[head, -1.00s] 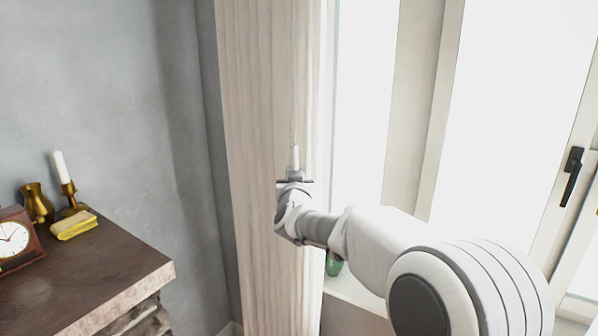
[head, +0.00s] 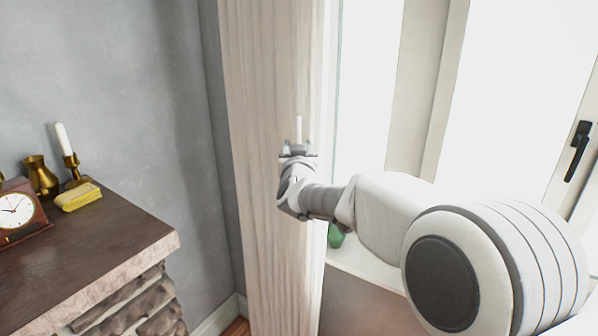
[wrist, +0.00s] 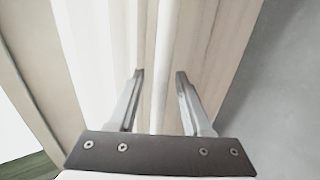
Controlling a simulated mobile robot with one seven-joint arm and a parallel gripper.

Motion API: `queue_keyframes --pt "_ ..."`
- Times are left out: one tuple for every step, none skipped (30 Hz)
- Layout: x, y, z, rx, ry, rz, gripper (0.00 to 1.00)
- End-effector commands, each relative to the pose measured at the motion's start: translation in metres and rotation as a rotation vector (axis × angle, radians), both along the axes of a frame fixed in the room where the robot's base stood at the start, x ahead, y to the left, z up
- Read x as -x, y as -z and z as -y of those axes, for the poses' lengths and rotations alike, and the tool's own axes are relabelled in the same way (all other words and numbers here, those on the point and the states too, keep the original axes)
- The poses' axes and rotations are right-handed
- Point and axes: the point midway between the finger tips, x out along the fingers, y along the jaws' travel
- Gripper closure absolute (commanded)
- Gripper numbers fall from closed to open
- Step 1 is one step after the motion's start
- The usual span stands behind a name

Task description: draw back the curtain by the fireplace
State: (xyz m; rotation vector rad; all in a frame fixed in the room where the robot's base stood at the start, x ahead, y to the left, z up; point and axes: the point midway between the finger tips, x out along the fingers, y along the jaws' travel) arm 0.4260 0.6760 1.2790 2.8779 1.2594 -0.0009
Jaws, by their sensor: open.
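My gripper (head: 299,147) is at the curtain's front, near the rod's lower visible end. In the wrist view, my gripper (wrist: 160,74) is open, with the white rod (wrist: 161,50) running between its two fingers and a gap showing on each side. The rod's lower part is hidden behind my gripper.
A dark mantel (head: 90,240) over stonework stands at the left, with a clock (head: 14,212), brass vase (head: 40,177), candlestick (head: 72,170) and yellow object (head: 78,196) on it. A bright window (head: 510,90) with a black handle (head: 578,150) is at the right. A green object (head: 335,236) sits by the sill.

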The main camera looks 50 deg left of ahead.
Motion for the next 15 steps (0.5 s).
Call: queue_keyframes --pt "0.005 0.001 0.006 0.0 0.0 0.001 0.5" --pt "0.008 0.001 0.009 -0.001 0.0 0.002 0.5" --pt "0.013 0.001 0.014 -0.001 -0.001 0.001 0.5" --pt "0.016 0.001 0.017 -0.001 -0.001 0.001 0.5" --pt "0.019 0.001 0.021 -0.001 0.0 0.001 0.5" --pt "0.023 0.0 0.026 -0.001 0.0 0.002 0.5" --pt "0.027 0.001 0.029 0.0 -0.001 0.001 0.5" --pt "0.03 0.001 0.033 0.0 -0.001 0.001 0.5" --pt "0.035 0.001 0.038 -0.001 -0.001 0.002 0.5" --pt "0.038 0.0 0.042 -0.001 0.0 0.001 0.5" --pt "0.042 0.001 0.045 -0.001 0.0 0.002 0.5" --pt "0.047 0.001 0.051 -0.001 -0.001 0.002 0.5" --pt "0.05 0.0 0.054 -0.001 -0.001 0.002 0.5" --pt "0.054 0.001 0.059 -0.001 -0.001 0.002 0.5" --pt "0.059 0.001 0.064 0.0 -0.001 0.003 0.5"
